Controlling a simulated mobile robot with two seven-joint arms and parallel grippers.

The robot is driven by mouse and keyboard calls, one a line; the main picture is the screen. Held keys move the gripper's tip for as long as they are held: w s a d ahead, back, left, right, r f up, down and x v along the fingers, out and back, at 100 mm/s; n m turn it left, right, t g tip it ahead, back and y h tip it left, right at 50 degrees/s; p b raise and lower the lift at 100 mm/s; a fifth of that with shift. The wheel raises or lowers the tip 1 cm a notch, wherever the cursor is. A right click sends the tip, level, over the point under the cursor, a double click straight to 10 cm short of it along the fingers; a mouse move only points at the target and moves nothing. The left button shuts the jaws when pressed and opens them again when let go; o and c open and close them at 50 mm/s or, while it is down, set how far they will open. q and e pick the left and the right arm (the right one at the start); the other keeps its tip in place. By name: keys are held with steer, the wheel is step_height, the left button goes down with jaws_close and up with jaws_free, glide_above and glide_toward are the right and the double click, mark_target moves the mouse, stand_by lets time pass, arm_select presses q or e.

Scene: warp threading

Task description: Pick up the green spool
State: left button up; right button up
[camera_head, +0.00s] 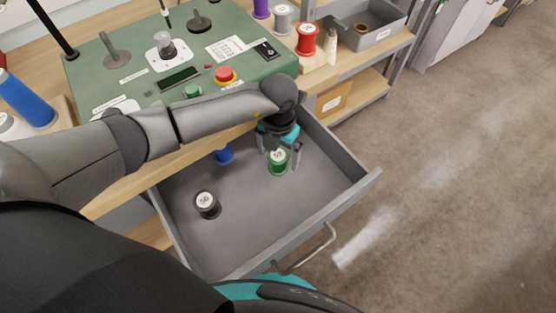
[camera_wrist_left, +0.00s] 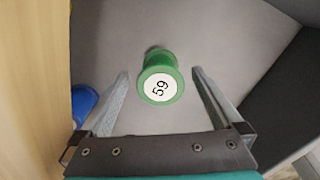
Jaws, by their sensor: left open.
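The green spool (camera_head: 278,164) stands upright in the open grey drawer, near its back right. Its white top label reads 59 in the left wrist view (camera_wrist_left: 160,82). My left gripper (camera_head: 283,160) is over the drawer at the green spool, pointing down. In the left wrist view the left gripper (camera_wrist_left: 161,76) is open, with one finger on each side of the spool and a gap to both. My right gripper is not in view.
The blue spool (camera_wrist_left: 84,103) lies left of my fingers in the wrist view. A green panel (camera_head: 140,60) and red spool (camera_head: 307,39) are on the bench above.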

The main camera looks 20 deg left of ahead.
arm_select(q)
steer(key=c, duration=1.5)
